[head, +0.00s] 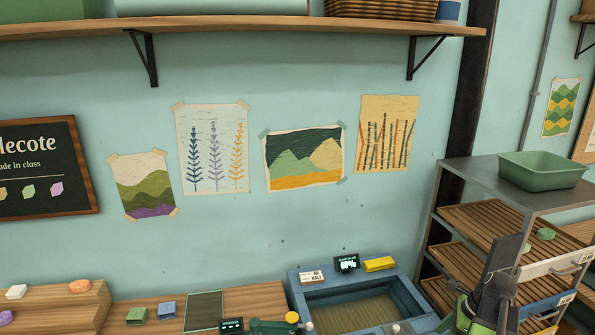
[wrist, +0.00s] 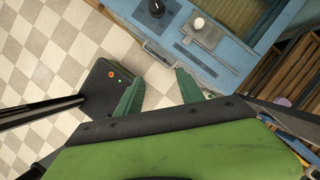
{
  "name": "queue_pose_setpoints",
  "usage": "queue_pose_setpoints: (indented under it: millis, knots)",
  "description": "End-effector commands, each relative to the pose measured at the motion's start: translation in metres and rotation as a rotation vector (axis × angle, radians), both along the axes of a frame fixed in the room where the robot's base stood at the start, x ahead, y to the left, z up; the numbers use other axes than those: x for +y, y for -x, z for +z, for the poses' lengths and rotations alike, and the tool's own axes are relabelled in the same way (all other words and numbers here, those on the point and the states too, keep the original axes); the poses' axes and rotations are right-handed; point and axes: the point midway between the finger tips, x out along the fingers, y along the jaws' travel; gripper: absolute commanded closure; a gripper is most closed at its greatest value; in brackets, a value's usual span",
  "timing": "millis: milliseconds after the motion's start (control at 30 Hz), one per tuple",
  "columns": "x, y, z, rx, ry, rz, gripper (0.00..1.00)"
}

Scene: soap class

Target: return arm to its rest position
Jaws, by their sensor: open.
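My gripper (wrist: 158,88) shows in the wrist view as two green fingers spread apart. Nothing is held between them; only checkered floor and the near edge of the blue bench show there. The fingertips point toward the front of the blue bench (wrist: 228,50). In the head view, a dark and green part of my arm (head: 490,295) rises at the lower right, in front of the slatted rack. The fingertips cannot be made out in that view.
A grey rack (head: 450,172) with slatted shelves and a green tub (head: 541,170) stands at the right. A blue basin (head: 300,285) sits at the bottom middle with a yellow block (head: 379,264) on its rim. Checkered floor (wrist: 50,50) is open at the wrist view's left.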

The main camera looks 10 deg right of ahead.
Motion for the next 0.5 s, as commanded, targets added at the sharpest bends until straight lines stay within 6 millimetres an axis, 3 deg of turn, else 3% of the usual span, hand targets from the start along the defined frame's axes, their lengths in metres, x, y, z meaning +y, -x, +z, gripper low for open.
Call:
queue_pose_setpoints:
  millis: [267,367,500]
  knots:
    - [0.068,-0.049,-0.024,0.001,0.001,0.146,0.55]
    - [0.106,-0.069,-0.036,0.006,0.007,0.221,0.55]
    - [0.178,-0.095,-0.061,0.018,0.032,0.375,0.55]
